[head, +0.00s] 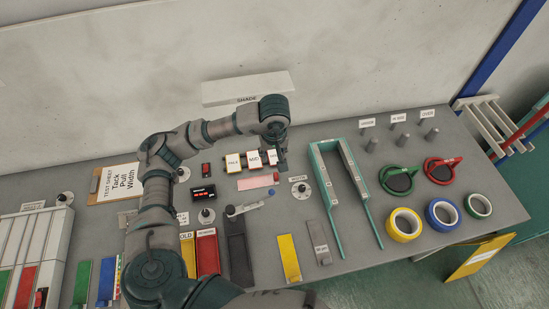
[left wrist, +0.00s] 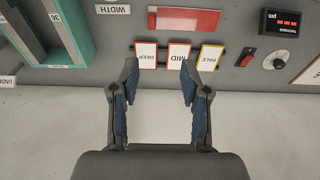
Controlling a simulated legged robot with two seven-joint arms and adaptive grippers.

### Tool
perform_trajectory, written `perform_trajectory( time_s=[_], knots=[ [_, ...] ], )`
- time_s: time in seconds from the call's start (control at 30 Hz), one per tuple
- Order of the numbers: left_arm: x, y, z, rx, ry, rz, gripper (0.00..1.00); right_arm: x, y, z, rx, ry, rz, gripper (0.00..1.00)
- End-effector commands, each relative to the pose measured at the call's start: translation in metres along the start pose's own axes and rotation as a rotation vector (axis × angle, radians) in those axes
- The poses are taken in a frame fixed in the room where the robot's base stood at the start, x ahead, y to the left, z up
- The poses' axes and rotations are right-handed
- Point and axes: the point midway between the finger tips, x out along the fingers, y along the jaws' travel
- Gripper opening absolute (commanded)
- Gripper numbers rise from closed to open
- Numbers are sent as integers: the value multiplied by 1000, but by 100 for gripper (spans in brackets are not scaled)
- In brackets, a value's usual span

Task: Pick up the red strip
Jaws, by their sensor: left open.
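A flat red strip (left wrist: 187,21) lies on the grey table, just beyond a row of labelled cards, in the left wrist view. In the head view it looks pinkish (head: 258,181), in front of the cards. My left gripper (left wrist: 160,72) is open and empty, its fingers pointing at the cards, apart from the strip. In the head view the left gripper (head: 282,158) is above the table by the right end of the card row, its fingers partly hidden. My right gripper is not in view.
Cards DEEP (left wrist: 146,55), MID (left wrist: 179,56) and PALE (left wrist: 210,57) stand close to the strip. A green U-shaped frame (head: 328,185) is to the right. Tape rolls (head: 404,225) lie further right. Another red strip (head: 208,252) lies nearer, and a wall (head: 350,60) rises behind.

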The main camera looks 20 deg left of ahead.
Motion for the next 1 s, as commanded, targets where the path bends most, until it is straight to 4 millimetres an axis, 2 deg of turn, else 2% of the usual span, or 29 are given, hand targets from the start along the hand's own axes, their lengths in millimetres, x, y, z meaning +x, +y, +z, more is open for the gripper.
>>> perform_trajectory(
  time_s=[0.07, 0.2, 0.47, 0.6, 0.73, 0.87, 1.0],
  knots=[
    [3, 2, 1, 1, -1, -2, 46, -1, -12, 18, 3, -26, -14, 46],
    [23, 4, 2, 1, -3, -7, 46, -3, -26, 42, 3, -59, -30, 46],
    [87, 6, 0, 1, -6, -8, 46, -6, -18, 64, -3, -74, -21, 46],
    [112, 5, -2, 1, -5, -6, 46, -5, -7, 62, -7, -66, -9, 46],
    [123, 4, -3, 0, -5, -3, 46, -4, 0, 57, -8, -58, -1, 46],
    [134, 6, -2, 1, -6, -4, 46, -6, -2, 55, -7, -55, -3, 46],
    [156, 12, -1, 0, -6, -5, 46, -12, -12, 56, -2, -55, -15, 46]
  ],
)
